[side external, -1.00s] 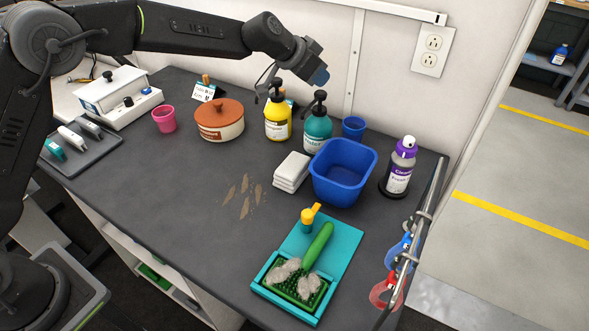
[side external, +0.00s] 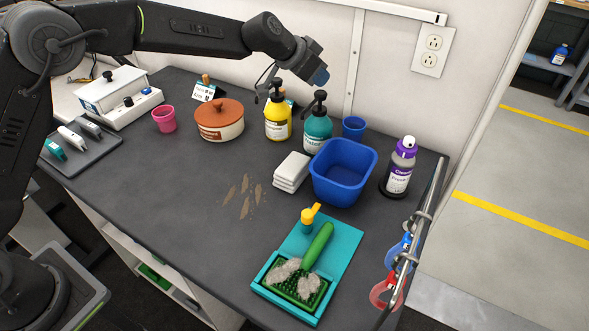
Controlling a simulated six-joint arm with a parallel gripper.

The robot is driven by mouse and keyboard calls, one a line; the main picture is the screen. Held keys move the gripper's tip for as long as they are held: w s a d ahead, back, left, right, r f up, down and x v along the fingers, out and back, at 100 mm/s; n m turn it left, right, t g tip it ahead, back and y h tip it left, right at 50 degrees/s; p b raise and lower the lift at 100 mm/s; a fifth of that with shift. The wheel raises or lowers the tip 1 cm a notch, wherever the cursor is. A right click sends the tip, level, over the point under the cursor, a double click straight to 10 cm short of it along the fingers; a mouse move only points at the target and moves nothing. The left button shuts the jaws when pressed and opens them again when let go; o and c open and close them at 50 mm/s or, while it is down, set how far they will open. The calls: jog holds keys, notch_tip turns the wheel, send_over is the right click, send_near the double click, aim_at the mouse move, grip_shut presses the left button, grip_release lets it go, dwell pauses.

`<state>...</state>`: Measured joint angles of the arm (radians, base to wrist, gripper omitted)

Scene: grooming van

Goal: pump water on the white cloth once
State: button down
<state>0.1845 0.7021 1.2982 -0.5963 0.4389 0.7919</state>
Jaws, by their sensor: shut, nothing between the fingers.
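The white cloth (side external: 291,172) lies folded in a small stack on the dark table, just left of the blue tub. A yellow bottle (side external: 278,123) and a teal bottle (side external: 317,131), both with black pump heads, stand upright behind it. Their labels are too small to read surely. My gripper (side external: 319,76) is at the end of the arm, near the wall and above the pump bottles in the picture. It is shut and empty, and its fingertips are hard to make out. I cannot tell whether it touches a pump head.
A blue tub (side external: 343,184), a blue cup (side external: 354,127) and a purple-topped bottle (side external: 400,168) stand at the right. A brown-lidded pot (side external: 220,123) and a pink cup (side external: 164,119) are at the left. A teal tray (side external: 340,250) with a green brush is in front. The table's middle holds only brown marks.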

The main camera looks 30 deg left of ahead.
aim_at(322, 92)
jog(key=shift+f, duration=1.55)
jog(key=shift+r, duration=1.45)
jog(key=shift+r, duration=0.15)
jog(key=shift+r, duration=1.9)
